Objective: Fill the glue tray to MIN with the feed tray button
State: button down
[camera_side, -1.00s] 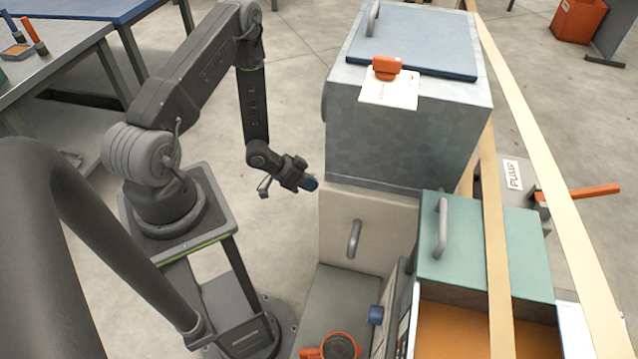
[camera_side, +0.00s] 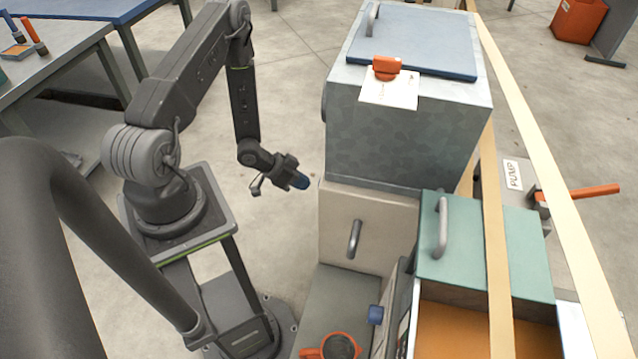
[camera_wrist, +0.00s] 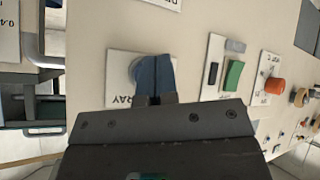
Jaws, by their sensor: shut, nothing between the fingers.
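My gripper (camera_side: 301,183) has its blue fingertips together and empty, a small gap left of the grey and beige cabinet in the side view. In the wrist view my gripper (camera_wrist: 154,78) is in front of a white label plate (camera_wrist: 115,68) whose visible letters end in "RAY". A round grey-blue button (camera_wrist: 136,68) on that plate is partly hidden behind the fingers; I cannot tell whether they touch. In the side view an open tray (camera_side: 445,293) with an orange-brown inside, seemingly the glue tray, is at the lower right. No MIN mark is readable.
The panel also bears a green switch (camera_wrist: 234,75) and an orange knob (camera_wrist: 274,86) to the right. The grey cabinet (camera_side: 400,140) stands right of my gripper. A teal cover (camera_side: 470,235) with a handle and pale strips (camera_side: 495,220) are farther right.

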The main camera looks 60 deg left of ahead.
jog(key=s+a, duration=0.3)
dwell(0.4)
jog(key=shift+r, duration=0.1)
dwell(0.4)
